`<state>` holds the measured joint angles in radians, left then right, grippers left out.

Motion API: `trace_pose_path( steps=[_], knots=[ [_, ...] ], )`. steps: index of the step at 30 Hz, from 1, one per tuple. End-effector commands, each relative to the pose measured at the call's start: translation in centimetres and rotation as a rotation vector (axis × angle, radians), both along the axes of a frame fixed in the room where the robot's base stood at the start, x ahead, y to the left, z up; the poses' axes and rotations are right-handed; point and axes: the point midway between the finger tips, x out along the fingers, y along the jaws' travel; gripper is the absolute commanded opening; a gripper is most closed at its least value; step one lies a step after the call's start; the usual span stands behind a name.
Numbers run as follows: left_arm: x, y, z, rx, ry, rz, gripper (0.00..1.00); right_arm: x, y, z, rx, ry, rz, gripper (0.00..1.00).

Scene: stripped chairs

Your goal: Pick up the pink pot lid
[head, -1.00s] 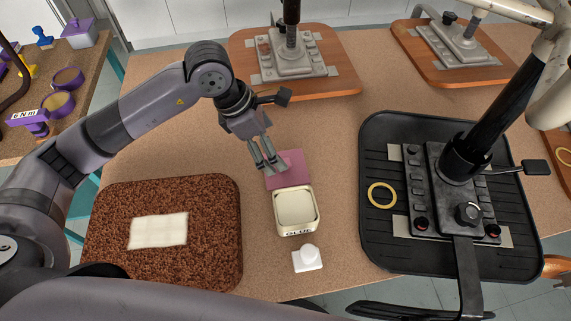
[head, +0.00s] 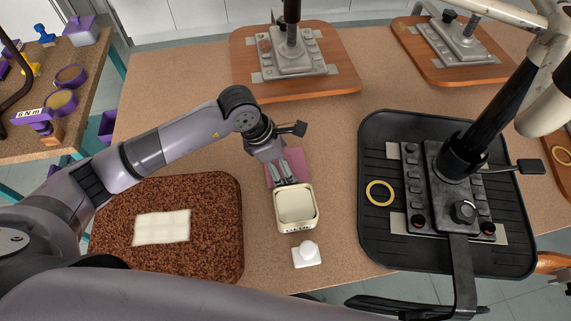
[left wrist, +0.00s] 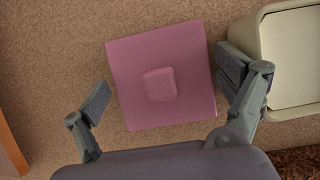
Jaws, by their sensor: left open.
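The pink pot lid (head: 271,170) is a flat square lying on the table just behind the cream glue pot; my left gripper covers part of it in the head view. In the left wrist view the pink lid (left wrist: 135,60) shows a small rounded square knob in its middle. My left gripper (head: 286,180) is open above the lid. In the wrist view its fingers stand on either side of the knob, the right finger overlapping the lid's right edge and close to the pot. The contact with the lid cannot be told. My right gripper is not in view.
The cream glue pot (head: 278,210) stands directly in front of the lid. A white square lid with a knob (head: 306,253) lies nearer. A brown speckled mat with a white cloth (head: 161,228) is at left. A black tray (head: 375,250) with a chair base and yellow ring is at right.

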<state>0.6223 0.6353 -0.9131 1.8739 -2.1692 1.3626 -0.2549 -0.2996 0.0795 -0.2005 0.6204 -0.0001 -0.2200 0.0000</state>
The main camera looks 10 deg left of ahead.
Motion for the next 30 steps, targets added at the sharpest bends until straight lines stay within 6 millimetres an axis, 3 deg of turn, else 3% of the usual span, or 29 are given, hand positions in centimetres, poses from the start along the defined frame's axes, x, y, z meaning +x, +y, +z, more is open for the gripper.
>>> trace_pose_path(
  steps=[15, 24, 30],
  knots=[
    [0.0, 0.0, 0.1, 0.000, 0.000, 0.000, 0.59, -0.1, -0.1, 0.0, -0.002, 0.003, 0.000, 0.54],
    [0.1, 0.0, 0.3, -0.001, -0.001, 0.000, 0.58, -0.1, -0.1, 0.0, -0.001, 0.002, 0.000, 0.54],
    [0.1, 0.0, 1.8, -0.002, -0.003, 0.000, 0.58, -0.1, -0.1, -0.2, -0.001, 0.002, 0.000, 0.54]
  ],
)
